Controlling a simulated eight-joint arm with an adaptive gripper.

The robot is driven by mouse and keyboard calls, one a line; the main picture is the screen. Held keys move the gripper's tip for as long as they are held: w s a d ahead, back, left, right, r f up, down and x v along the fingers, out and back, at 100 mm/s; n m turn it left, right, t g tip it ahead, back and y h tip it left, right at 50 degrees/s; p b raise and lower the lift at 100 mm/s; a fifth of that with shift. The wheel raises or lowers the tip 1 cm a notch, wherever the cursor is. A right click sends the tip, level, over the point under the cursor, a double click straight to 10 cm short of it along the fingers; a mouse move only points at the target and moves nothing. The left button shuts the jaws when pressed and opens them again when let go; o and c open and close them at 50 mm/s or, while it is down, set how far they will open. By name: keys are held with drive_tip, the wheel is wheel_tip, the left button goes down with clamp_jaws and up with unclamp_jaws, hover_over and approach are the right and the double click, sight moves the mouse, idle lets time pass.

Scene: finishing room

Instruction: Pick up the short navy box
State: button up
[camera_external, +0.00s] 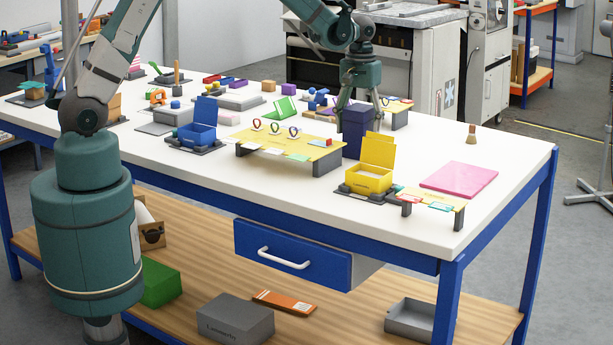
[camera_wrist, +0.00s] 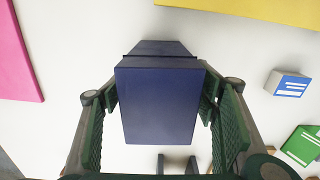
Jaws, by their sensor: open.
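A navy box (camera_external: 356,130) stands upright on the white table, behind the open yellow box in the external view. In the wrist view the navy box (camera_wrist: 160,100) fills the middle, its top face toward the camera. My gripper (camera_external: 360,101) is over the box and points down. In the wrist view my gripper (camera_wrist: 159,103) is open, with one green finger on each side of the box. The fingertips reach down beside the box's upper part. I cannot tell whether either finger touches it.
A yellow open box (camera_external: 370,178) and a yellow stand (camera_external: 290,150) are close by. A pink slab (camera_external: 458,179) lies to the right. The table's right end is mostly clear.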

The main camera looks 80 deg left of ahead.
sight(359, 142)
drive_tip(key=shift+d+f, duration=0.15)
drive_tip(key=shift+f, duration=2.4)
drive_tip(key=shift+c, duration=0.5)
drive_tip(key=c, duration=0.9)
